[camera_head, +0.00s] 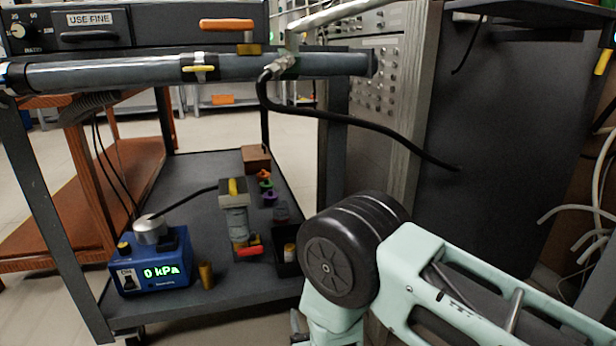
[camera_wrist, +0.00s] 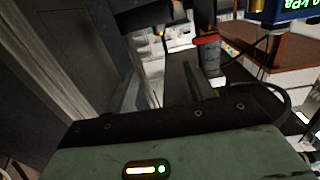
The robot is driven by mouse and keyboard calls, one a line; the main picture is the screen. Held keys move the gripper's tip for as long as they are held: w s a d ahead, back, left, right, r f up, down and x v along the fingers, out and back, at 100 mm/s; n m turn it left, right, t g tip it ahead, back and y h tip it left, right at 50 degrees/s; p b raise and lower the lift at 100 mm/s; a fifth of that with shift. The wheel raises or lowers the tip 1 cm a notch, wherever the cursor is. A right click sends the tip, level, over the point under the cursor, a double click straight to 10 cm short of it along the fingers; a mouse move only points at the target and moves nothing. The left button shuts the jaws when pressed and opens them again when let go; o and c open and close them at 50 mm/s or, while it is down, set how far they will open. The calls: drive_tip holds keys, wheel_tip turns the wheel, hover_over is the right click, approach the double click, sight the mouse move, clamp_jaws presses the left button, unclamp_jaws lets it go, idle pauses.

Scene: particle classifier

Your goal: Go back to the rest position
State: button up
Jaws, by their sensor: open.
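My gripper (camera_wrist: 162,82) shows in the wrist view with its two dark fingers apart and nothing between them. In the head view my pale green arm (camera_head: 450,275) reaches in from the lower right. Its dark round joint (camera_head: 335,255) hides part of the cart's right side, and the fingers are not clearly seen there. The cart's lower shelf (camera_head: 190,220) holds a blue pressure gauge box (camera_head: 152,268) reading 0 kPa. A clear cylinder with a yellow-marked grey top (camera_head: 236,215) stands upright on it. The gauge box (camera_wrist: 290,10) also shows at the wrist view's top right.
A tall dark cabinet (camera_head: 510,150) stands close on the right. A dark bin (camera_head: 288,263), small coloured parts (camera_head: 266,188) and a brass cylinder (camera_head: 206,275) are on the shelf.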

drive_tip(key=s+a+r+n+g+y+p, duration=0.1)
drive_tip(key=s+r+g+p, duration=0.3)
drive_tip(key=r, duration=0.6)
drive_tip(key=s+a+r+g+p, duration=0.1)
drive_tip(key=s+r+g+p, duration=0.2)
drive_tip(key=r+g, duration=0.5)
drive_tip(key=s+d+r+n+g+h+p, duration=0.2)
drive_tip(key=s+d+r+g+p, duration=0.1)
drive_tip(key=s+d+r, duration=0.7)
drive_tip(key=s+d+r+n+g+h+p, duration=0.25)
drive_tip(key=s+d+r, duration=0.35)
drive_tip(key=s+r, duration=0.4)
wheel_tip(320, 180, up, 35)
drive_tip(key=s+p, duration=0.1)
drive_tip(key=p, duration=3.6)
drive_tip(key=shift+p, duration=0.3)
